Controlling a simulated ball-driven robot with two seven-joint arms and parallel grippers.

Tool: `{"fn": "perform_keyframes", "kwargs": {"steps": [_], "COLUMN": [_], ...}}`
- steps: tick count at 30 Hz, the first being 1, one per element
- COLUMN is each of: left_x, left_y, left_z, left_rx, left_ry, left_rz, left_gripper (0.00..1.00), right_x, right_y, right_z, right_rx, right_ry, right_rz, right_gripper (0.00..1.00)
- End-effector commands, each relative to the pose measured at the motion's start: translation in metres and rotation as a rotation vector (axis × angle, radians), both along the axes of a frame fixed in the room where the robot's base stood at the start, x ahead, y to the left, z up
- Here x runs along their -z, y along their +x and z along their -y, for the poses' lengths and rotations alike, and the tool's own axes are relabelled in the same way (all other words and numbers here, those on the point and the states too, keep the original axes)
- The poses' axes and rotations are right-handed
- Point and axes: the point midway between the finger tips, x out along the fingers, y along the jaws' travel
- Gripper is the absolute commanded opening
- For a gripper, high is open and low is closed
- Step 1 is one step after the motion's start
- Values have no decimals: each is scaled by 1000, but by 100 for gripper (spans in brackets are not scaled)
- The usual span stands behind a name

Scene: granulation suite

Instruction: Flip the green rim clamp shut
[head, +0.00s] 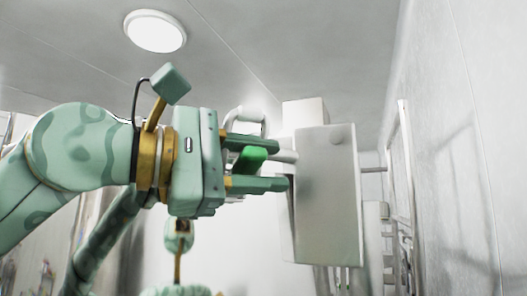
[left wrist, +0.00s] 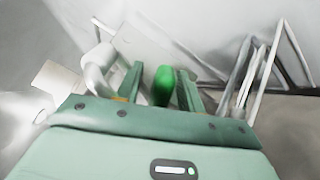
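The green rim clamp (head: 250,160) shows as a rounded, bright green piece beside a pale grey box-shaped housing (head: 328,200). My left gripper (head: 262,164) reaches in from the left, its two fingers apart, one above and one below the green piece. In the left wrist view the green clamp (left wrist: 164,86) stands between the fingers of my left gripper (left wrist: 160,82), with a gap on its left side; contact on the right side cannot be told. The clamp's far end and its joint are hidden. My right gripper does not show.
A white curved handle or pipe (head: 246,118) is close above the left gripper's upper finger. Metal rails (head: 408,180) stand to the right of the housing, near a pale wall (head: 480,130). A round ceiling lamp (head: 155,31) is overhead.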

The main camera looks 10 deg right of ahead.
Motion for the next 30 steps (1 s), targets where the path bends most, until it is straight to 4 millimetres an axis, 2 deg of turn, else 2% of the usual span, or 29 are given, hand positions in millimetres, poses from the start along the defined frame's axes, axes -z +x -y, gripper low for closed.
{"fn": "perform_keyframes", "kwargs": {"steps": [9,13,14,23,30], "left_x": [1,1,1,2,10], "left_y": [1,1,1,0,-3], "left_z": [3,3,3,3,4], "left_rx": [0,0,0,-1,-1], "left_ry": [1,0,0,7,36], "left_rz": [-1,-1,-1,22,137], "left_gripper": [38,2,0,0,0], "right_x": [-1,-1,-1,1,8], "right_y": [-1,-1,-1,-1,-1], "right_z": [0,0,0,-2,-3], "right_rx": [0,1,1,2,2], "right_ry": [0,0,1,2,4], "right_rz": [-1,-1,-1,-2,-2], "right_gripper": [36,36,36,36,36]}}
